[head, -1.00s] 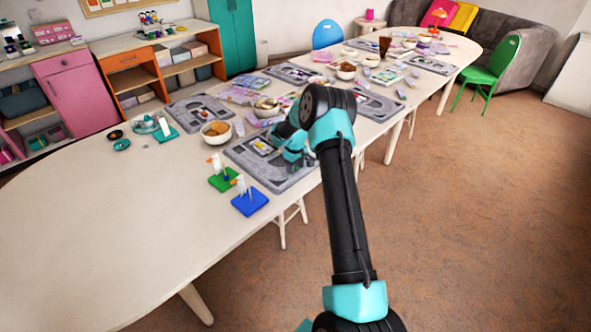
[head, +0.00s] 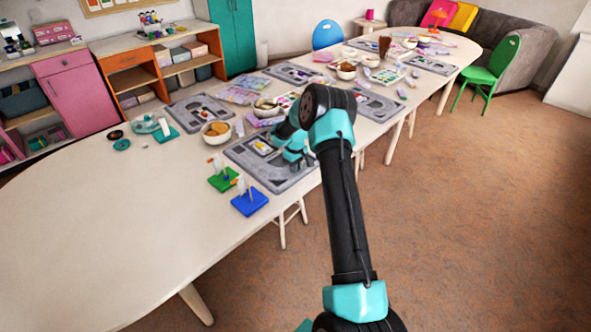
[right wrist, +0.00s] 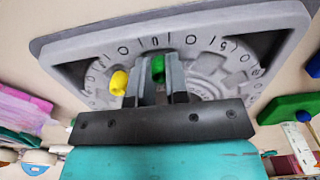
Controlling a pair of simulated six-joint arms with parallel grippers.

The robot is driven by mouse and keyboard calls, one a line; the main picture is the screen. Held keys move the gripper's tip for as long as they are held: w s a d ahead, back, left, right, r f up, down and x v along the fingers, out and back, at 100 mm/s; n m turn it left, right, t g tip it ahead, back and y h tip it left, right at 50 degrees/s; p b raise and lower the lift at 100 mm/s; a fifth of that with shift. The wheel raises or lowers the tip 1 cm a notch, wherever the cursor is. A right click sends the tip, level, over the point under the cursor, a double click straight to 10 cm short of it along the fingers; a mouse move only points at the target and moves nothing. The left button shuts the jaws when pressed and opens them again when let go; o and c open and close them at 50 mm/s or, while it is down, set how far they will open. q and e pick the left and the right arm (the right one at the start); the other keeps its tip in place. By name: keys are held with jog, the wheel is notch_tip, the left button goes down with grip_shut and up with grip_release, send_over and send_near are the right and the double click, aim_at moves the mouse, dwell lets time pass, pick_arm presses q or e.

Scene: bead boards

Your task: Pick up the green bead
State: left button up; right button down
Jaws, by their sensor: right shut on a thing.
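The green bead (right wrist: 158,68) is between the fingertips of my right gripper (right wrist: 158,80) in the right wrist view, and the fingers are shut on it. The fingertips are low over the grey bead board (right wrist: 75,43), beside its ring of printed numbers. A yellow bead (right wrist: 119,82) sits on the board just left of the fingers. In the head view my right gripper (head: 295,158) is over the right part of the same grey board (head: 287,187); the green bead cannot be made out there. My left gripper is not in view.
A green block stand (head: 223,180) and a blue block stand (head: 249,203) are left and in front of the board. A white bowl (head: 216,133) is behind it. More grey boards lie farther along the table (head: 130,225), whose near left part is clear.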

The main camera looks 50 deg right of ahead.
jog(key=shift+r, duration=0.1)
jog(key=shift+r, duration=0.55)
notch_tip(320, 180, up, 2)
jog(key=shift+r, duration=0.15)
jog(key=s+a+r, duration=0.1)
jog(key=s+a, duration=0.9)
jog(key=a, duration=0.2)
jog(key=shift+s+r, duration=0.2)
jog(key=shift+s, duration=0.1)
